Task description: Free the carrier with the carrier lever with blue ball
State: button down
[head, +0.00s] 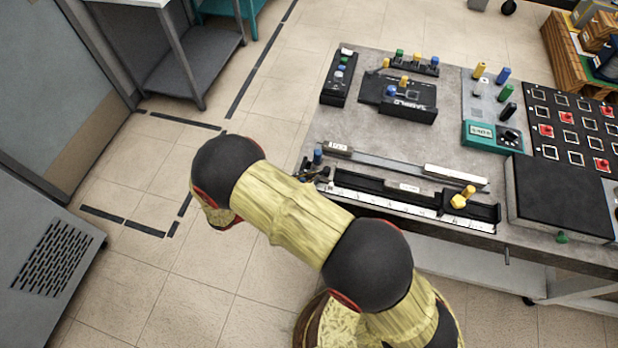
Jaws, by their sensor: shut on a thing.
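A long dark rail (395,196) with a white scale along its front lies at the table's near edge. A blue ball (317,157) stands at its left end, apparently the top of the carrier lever; the lever's stem and carrier are too small and covered to make out. A yellow knob (461,198) on a black block sits near the rail's right end.
Behind the rail lies a long bar with a white block (456,177). A black box (560,197) stands to the right. Further back are a sample box (407,108), a teal meter (492,136) and a button panel (570,130). Bare tabletop (400,140) lies between.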

jog(key=c, duration=1.7)
grip_release()
jog(key=shift+c, duration=0.2)
jog(key=v, duration=1.2)
jog(key=shift+f, duration=0.2)
